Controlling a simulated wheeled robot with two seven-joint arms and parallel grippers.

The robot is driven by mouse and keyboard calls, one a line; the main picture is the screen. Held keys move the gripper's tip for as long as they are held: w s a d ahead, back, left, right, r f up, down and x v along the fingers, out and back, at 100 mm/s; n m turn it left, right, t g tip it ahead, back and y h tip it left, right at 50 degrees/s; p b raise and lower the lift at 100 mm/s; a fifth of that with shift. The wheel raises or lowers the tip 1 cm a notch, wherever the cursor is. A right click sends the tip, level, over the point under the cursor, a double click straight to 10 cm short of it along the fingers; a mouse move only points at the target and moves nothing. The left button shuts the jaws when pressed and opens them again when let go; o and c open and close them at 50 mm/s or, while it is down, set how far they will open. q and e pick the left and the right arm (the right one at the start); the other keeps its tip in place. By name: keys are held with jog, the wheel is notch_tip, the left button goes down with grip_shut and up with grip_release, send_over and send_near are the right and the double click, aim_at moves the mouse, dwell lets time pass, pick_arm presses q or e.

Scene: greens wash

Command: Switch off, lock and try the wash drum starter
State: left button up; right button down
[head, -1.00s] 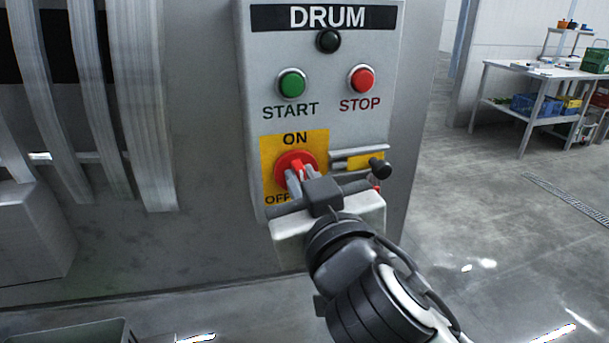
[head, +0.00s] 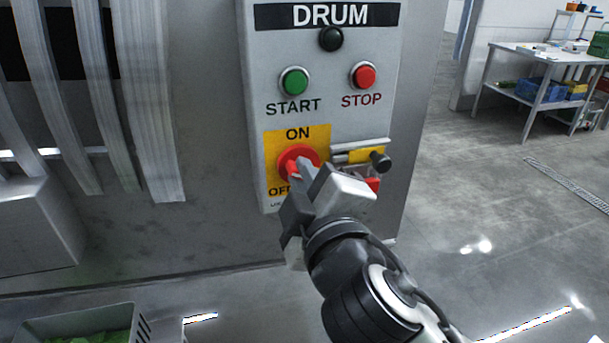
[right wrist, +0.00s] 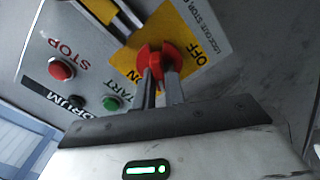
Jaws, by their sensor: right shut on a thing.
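The grey drum starter box (head: 325,75) fills the middle of the head view. Its red rotary switch (head: 298,153) sits on a yellow plate (head: 270,150) marked ON above and OFF below left. My right gripper (head: 299,168) is shut on the switch's red handle, its body rolled; the right wrist view shows the two fingers astride the handle (right wrist: 156,62). The handle's exact angle is partly hidden. My left gripper is not in view.
Above are the green START button (head: 294,81), red STOP button (head: 363,75) and a dark lamp (head: 330,39). A crate with green contents (head: 85,325) stands at lower left. A table (head: 545,57) stands far right, with open floor before it.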

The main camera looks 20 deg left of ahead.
jog(key=n, duration=0.5)
jog(key=shift+n, duration=0.3)
dwell(0.4)
jog(key=c, duration=1.5)
grip_release()
jog(key=shift+f, duration=0.1)
